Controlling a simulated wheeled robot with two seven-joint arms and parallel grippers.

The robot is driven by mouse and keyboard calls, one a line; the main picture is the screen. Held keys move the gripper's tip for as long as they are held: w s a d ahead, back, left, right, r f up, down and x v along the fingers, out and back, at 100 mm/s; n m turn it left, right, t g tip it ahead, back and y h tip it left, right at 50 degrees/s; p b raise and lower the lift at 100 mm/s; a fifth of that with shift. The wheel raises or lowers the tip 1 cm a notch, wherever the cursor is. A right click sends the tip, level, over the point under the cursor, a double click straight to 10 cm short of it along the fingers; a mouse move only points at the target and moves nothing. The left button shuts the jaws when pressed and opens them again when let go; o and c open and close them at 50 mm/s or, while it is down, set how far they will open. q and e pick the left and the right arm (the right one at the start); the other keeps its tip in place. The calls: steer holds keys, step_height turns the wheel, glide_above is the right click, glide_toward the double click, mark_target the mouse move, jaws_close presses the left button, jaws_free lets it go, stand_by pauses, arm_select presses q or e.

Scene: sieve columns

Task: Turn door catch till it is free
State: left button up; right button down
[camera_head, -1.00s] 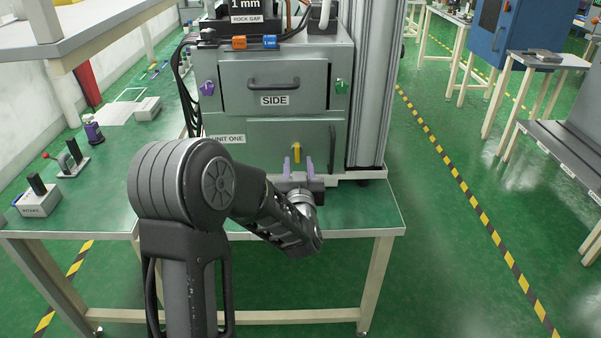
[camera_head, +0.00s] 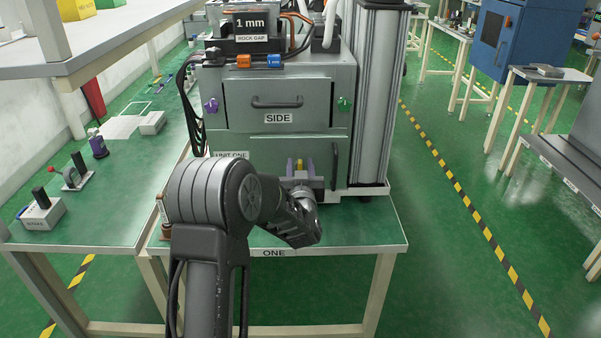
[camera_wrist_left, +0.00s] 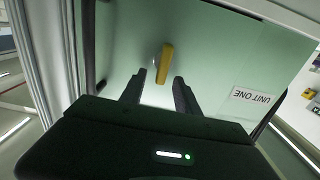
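The yellow door catch (camera_head: 299,164) sits upright on the lower grey-green door of the cabinet, the one labelled UNIT ONE. In the left wrist view the catch (camera_wrist_left: 165,64) is near upright, tilted slightly, against the pale door (camera_wrist_left: 215,55). In the left wrist view the dark fingertips of the gripper (camera_wrist_left: 157,88) straddle the catch's near end with gaps, and no grip shows. My right gripper is not in view.
A vertical dark handle (camera_head: 334,165) stands right of the catch.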

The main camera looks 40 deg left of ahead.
arm_select(q)
steer(key=shift+w+a, duration=0.15)
steer(key=shift+w, duration=0.1)
jaws_close()
stand_by(0.4)
stand_by(0.4)
